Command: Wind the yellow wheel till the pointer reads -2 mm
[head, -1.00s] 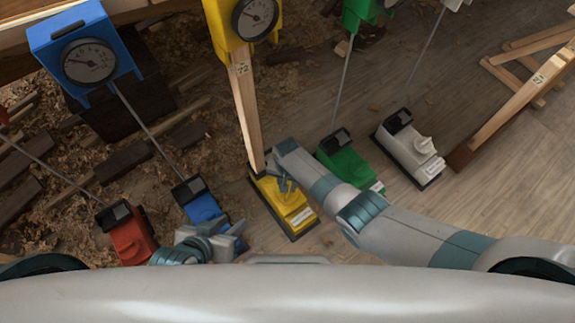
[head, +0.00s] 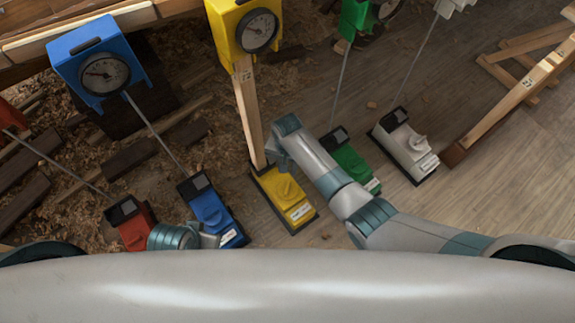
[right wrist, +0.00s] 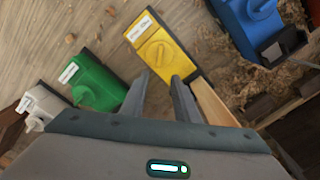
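The yellow wheel (head: 288,189) is a round knob with a raised bar, on top of a yellow base box (head: 298,212); it also shows in the right wrist view (right wrist: 158,52). A wooden post runs from this box to the yellow gauge housing (head: 226,25) with a round dial (head: 259,30). Its pointer slants up and left, but the numbers are too small to read. My right gripper (right wrist: 161,76) is open and empty, its fingertips pointing towards the wheel, apart from it. My left gripper (head: 208,241) is low beside the blue base box, partly hidden by my body.
Red (head: 130,224), blue (head: 212,213), green (head: 352,163) and white (head: 405,146) base boxes stand in a row with the yellow one. A blue gauge (head: 104,73) is at upper left. A wooden trestle (head: 520,90) stands right. Bare floor lies at lower right.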

